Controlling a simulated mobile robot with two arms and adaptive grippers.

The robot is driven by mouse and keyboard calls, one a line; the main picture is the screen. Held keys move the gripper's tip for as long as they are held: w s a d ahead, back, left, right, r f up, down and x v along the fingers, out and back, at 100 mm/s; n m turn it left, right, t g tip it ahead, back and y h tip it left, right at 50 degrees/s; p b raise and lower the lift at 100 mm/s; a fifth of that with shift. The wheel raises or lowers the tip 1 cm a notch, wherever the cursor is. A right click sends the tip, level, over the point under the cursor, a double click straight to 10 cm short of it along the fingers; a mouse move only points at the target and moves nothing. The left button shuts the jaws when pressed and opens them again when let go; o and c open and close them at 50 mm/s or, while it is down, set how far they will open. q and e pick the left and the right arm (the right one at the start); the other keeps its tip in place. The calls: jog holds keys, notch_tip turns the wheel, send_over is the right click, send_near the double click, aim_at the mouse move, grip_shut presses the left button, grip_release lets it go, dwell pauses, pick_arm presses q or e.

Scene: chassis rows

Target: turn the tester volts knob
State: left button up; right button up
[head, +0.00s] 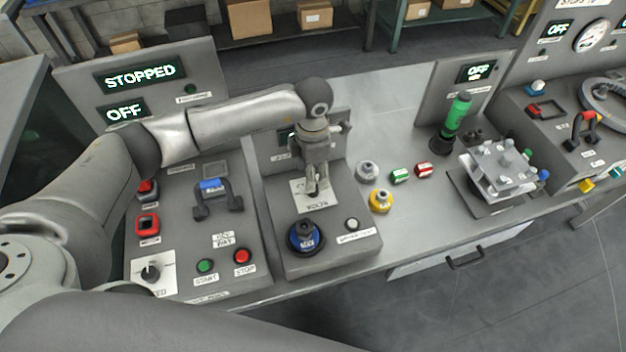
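The tester is a grey sloped box (270,262) near the middle of the bench. On its upper panel is a white plate (300,192) with a label that seems to read VOLTS. My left gripper (317,190) points straight down over this plate, with its fingertips at the spot where the knob sits. The fingers hide the volts knob, and I cannot tell whether they touch or grip it. The tester's display behind is mostly hidden by my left arm. My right gripper is not in view.
A blue round knob (304,237) and a white button (352,224) sit on the tester's lower panel. At left is a panel with a blue-handled lever (211,187) and buttons. Right of the tester stand a yellow part (381,201) and small green and red blocks.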

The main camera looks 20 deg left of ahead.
pick_arm(q)
notch_tip(320, 180, down, 6)
jog(key=shift+r+p, duration=0.15)
jog(key=shift+p, duration=0.45)
jog(key=c, duration=1.1)
jog(key=shift+o, duration=0.2)
jog(key=shift+m+b, duration=0.3)
jog(key=shift+b, duration=0.3)
jog(key=m+b, duration=0.4)
jog(key=b, duration=0.2)
jog(key=m+b, duration=0.4)
jog(key=b, duration=0.2)
jog(key=shift+f+m+b, duration=0.2)
jog(key=shift+m+b, duration=0.1)
jog(key=shift+m, duration=0.1)
jog(key=shift+r+m+b, duration=0.2)
jog(key=shift+m+b, duration=1)
jog(key=shift+b, duration=0.15)
jog(key=shift+r, duration=0.1)
